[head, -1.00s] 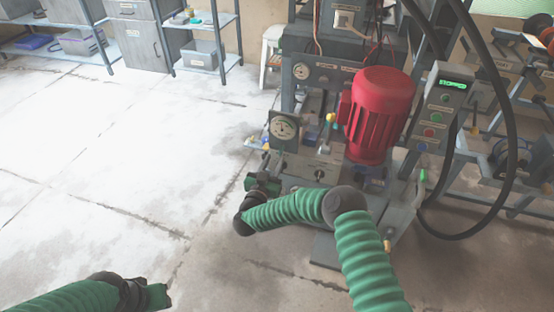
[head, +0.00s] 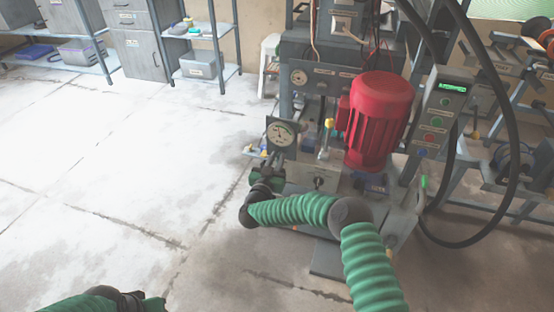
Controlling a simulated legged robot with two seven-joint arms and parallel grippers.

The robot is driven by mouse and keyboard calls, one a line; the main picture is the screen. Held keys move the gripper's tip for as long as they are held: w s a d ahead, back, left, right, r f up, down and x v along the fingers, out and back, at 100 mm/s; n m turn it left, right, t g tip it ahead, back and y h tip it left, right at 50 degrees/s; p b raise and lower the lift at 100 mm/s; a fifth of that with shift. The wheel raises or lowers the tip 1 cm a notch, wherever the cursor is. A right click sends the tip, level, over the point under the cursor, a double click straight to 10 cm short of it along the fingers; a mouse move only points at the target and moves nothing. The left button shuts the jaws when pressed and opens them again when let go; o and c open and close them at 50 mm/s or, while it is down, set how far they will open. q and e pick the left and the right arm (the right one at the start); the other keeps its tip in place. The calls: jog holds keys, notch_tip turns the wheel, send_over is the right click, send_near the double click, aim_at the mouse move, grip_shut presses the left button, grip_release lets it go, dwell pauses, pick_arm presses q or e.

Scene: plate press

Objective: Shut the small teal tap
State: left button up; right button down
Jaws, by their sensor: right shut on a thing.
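My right gripper (head: 276,161) is at the left front of the press, just below the round pressure gauge (head: 282,134). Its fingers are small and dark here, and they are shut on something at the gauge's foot. The small teal tap does not show clearly; the thing in the jaws fits its place, but the gripper hides it. My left gripper (head: 152,304) is low at the bottom edge, partly cut off, away from the press; its jaws cannot be made out.
The press carries a large red motor (head: 379,118) right of the gauge. A control box (head: 439,110) with buttons and a black hose stand further right. A lever with a yellow knob (head: 329,123) rises between gauge and motor. The floor at left is clear.

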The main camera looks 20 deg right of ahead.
jog(key=shift+s+r+m+p, duration=0.1)
jog(key=shift+r+m+p, duration=0.05)
jog(key=shift+m+p, duration=1.25)
jog(key=m, duration=0.5)
jog(key=f+m+p, duration=0.1)
jog(key=m, duration=0.4)
jog(key=d+m+p, duration=0.1)
jog(key=m, duration=0.4)
jog(key=shift+s+f, duration=0.25)
jog(key=shift+f, duration=0.1)
jog(key=c, duration=1.5)
grip_release()
